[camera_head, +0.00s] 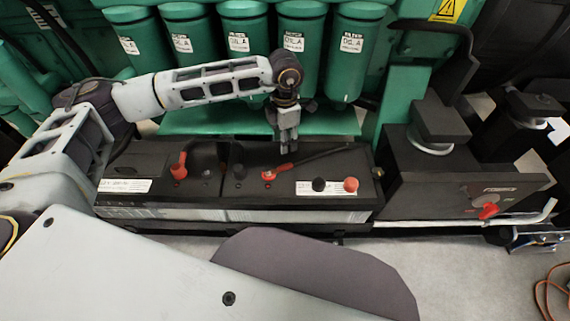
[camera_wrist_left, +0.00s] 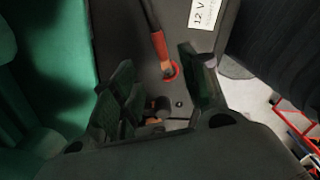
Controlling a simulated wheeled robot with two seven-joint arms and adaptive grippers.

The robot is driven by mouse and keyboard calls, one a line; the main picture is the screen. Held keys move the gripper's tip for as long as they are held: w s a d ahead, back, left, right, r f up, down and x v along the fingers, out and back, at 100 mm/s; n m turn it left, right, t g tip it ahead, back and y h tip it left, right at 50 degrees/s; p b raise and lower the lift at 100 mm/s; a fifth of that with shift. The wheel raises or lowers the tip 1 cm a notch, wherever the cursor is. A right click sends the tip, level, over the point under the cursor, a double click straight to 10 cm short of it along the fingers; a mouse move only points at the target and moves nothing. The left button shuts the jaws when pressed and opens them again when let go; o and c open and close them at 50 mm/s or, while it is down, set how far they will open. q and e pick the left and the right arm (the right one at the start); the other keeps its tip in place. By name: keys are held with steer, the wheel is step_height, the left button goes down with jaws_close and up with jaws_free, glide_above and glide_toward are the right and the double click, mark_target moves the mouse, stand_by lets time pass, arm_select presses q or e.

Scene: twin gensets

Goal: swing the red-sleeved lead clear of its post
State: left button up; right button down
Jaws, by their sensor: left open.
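Two black batteries (camera_head: 205,215) lie side by side in front of the green engine. A red-sleeved lead (camera_head: 278,172) ends in a red ring on top of the right battery, and its black cable runs to the right. In the left wrist view its red sleeve (camera_wrist_left: 159,46) and ring show just beyond my fingers. Whether the ring encircles a post is too small to tell. Another red-sleeved lead (camera_head: 181,165) stands on the left battery. My left gripper (camera_head: 288,148) is open and empty, pointing down just above the right battery, behind the ring. My right gripper is out of view.
Black and red caps (camera_head: 319,185) (camera_head: 351,185) sit at the right battery's front. A black post or knob (camera_head: 239,172) stands left of the ring. Green filters (camera_head: 245,45) rise behind. A dark box with a red switch (camera_head: 489,211) is at right.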

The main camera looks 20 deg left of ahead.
mark_target(285, 165)
arm_select(q)
step_height(285, 165, down, 13)
stand_by(0.8)
jaws_close()
stand_by(0.3)
